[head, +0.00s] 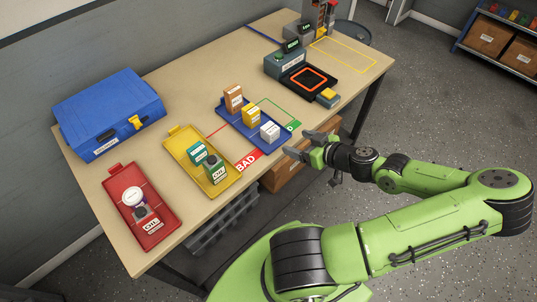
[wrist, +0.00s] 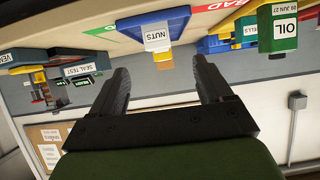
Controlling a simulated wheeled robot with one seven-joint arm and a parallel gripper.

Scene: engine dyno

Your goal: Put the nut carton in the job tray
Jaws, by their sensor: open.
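A white carton (head: 269,131) stands at the near end of the blue tray (head: 284,147). In the wrist view a white carton labelled NUTS (wrist: 158,38) shows upside down between my fingers, beyond their tips; it appears to be the same one. A yellow carton (head: 251,115) and a brown carton (head: 234,97) stand behind it in the blue tray. My gripper (head: 299,143) is open and empty, just right of the blue tray and apart from the carton. My fingers also show in the wrist view (wrist: 160,70). I cannot read which tray is the job tray.
A yellow tray (head: 183,146) holds green containers, one marked OIL (wrist: 284,30). A red tray (head: 122,184) holds a round white-topped item. A blue case (head: 108,113) stands at the back left. A device with an orange square (head: 307,78) stands to the right.

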